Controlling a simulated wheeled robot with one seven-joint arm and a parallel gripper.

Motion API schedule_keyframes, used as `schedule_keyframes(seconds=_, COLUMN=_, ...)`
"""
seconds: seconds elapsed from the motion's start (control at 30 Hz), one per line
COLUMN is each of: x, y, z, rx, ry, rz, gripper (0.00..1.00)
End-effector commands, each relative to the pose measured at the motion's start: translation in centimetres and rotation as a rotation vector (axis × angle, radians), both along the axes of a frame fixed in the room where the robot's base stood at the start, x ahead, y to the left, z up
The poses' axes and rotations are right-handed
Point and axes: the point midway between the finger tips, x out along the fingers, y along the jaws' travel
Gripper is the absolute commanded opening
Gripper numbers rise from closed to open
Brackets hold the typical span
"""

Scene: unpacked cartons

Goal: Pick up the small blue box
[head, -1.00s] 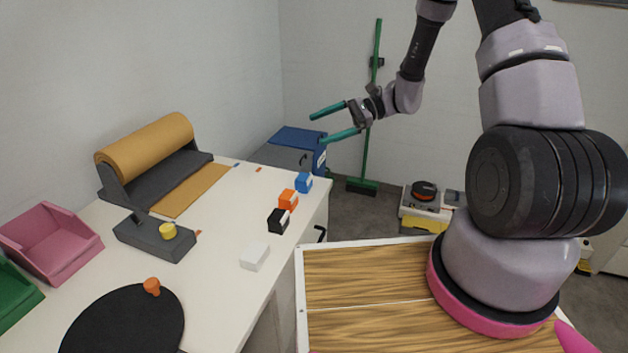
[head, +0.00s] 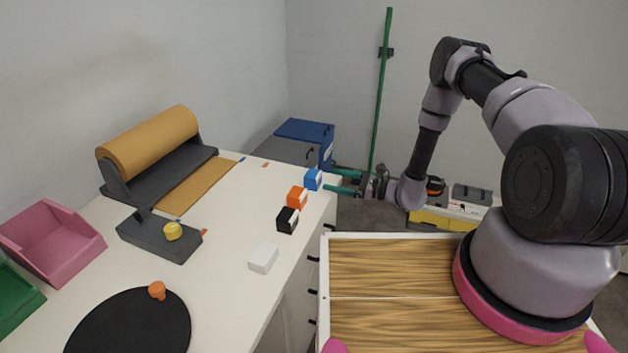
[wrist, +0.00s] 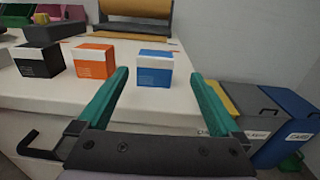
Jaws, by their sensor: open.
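The small blue box (head: 313,179) stands near the far right corner of the white table, with a white band on it. In the wrist view the blue box (wrist: 154,68) is upright, ahead of and roughly between my two green fingers. My gripper (head: 341,180) is at the table's right edge, level with the box. It also shows in the wrist view (wrist: 158,92), open and empty. In the head view the fingertips come close to the box; whether they touch it I cannot tell.
An orange box (head: 297,198), a black box (head: 287,220) and a white box (head: 263,257) stand in a row toward the near side. A paper roll holder (head: 150,150) is at the back. Blue and grey bins (head: 306,133) stand beyond the table.

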Motion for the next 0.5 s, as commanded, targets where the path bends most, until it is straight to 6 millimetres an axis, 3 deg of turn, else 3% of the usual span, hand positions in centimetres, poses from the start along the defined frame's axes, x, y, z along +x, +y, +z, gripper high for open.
schedule_keyframes(seconds=0.27, x=0.7, y=2.5, z=0.1, rx=0.000, ry=-0.001, rz=0.002, gripper=1.00)
schedule_keyframes(seconds=0.5, x=1.2, y=6.0, z=0.5, rx=-0.001, ry=-0.002, rz=0.004, gripper=1.00)
